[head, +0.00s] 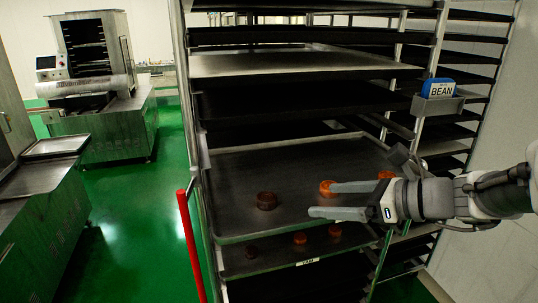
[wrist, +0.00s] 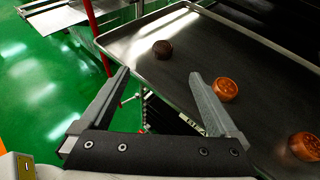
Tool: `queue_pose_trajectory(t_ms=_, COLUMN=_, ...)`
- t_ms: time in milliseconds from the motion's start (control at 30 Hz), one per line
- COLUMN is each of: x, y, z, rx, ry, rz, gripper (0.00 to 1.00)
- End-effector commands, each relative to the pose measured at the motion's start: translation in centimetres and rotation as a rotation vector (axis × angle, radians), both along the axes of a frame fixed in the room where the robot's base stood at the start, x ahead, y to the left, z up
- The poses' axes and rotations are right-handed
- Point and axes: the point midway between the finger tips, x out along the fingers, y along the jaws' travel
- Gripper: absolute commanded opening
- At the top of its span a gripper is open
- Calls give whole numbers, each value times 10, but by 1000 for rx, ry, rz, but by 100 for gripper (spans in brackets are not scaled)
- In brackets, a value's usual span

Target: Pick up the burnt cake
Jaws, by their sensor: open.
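The burnt cake (head: 266,200) is a small dark brown round on the left part of the middle tray (head: 235,180). It also shows dark in the wrist view (wrist: 162,48), beyond my fingertips. Two orange-brown cakes, one near (head: 327,187) and one farther right (head: 386,175), sit in a row with it on that tray. My gripper (head: 325,199) is open and empty, reaching in from the right over the tray's front. In the wrist view my gripper (wrist: 160,76) has its fingers spread, with the burnt cake apart from them and an orange cake (wrist: 226,89) right of the right finger.
A lower tray (head: 275,266) with a front label holds a dark cake (head: 251,251) and two orange ones. More rack shelves (head: 290,62) lie above. A blue "BEAN" box (head: 438,88) hangs on the rack's right post. A red post (head: 190,240) stands at the left front.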

Motion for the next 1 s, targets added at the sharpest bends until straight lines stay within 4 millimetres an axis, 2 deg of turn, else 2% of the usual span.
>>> queue_pose_trajectory(t_ms=167, x=7, y=3, z=-1, rx=24, ry=10, rz=-17, gripper=96)
queue_pose_trajectory(t_ms=700, x=64, y=81, z=-41, rx=21, ry=10, rz=-15, gripper=96)
queue_pose_trajectory(t_ms=1000, x=78, y=96, z=-50, rx=21, ry=10, rz=-15, gripper=96)
